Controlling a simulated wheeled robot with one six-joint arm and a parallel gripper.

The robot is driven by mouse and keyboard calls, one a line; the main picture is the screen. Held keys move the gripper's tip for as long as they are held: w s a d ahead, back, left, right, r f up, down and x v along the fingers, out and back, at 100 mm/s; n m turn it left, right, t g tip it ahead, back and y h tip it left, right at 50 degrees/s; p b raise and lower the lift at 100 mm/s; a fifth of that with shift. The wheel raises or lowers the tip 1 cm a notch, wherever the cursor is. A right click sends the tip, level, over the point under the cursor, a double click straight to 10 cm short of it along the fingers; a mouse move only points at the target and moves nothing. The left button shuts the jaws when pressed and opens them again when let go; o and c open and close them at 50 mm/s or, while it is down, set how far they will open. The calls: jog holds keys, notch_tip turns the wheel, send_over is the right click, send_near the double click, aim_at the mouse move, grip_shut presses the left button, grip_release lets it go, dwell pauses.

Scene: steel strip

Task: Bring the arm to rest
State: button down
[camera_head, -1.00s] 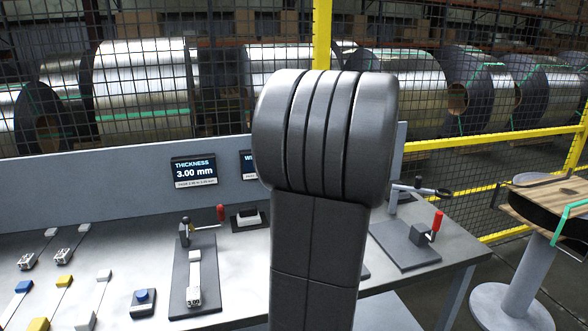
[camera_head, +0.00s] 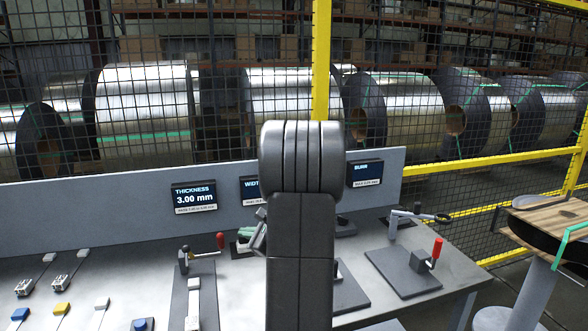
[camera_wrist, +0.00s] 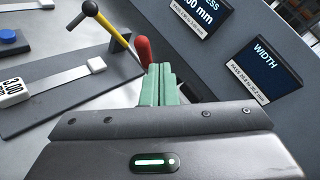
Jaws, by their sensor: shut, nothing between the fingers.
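My arm (camera_head: 302,230) rises in the middle of the head view, its elbow upright in front of the bench. My gripper (camera_wrist: 158,82) shows in the wrist view with its green fingers together and nothing between them. In the head view only part of my gripper (camera_head: 245,238) shows, just left of the arm link; the rest is hidden behind it. The gripper is above the bench, near the clamp with the red handle (camera_wrist: 144,50) and the width display (camera_wrist: 263,65).
The bench (camera_head: 100,255) carries labelled strips, a toggle clamp (camera_head: 203,250) and a fixture (camera_head: 412,265) with a red handle. Displays, including the thickness display (camera_head: 194,196), line the back panel. A mesh fence with a yellow post (camera_head: 321,80) stands behind. A round-based stand (camera_head: 535,280) is at right.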

jog(key=shift+w+a+f, duration=0.3)
jog(key=shift+a+f, duration=0.1)
jog(key=shift+a, duration=0.1)
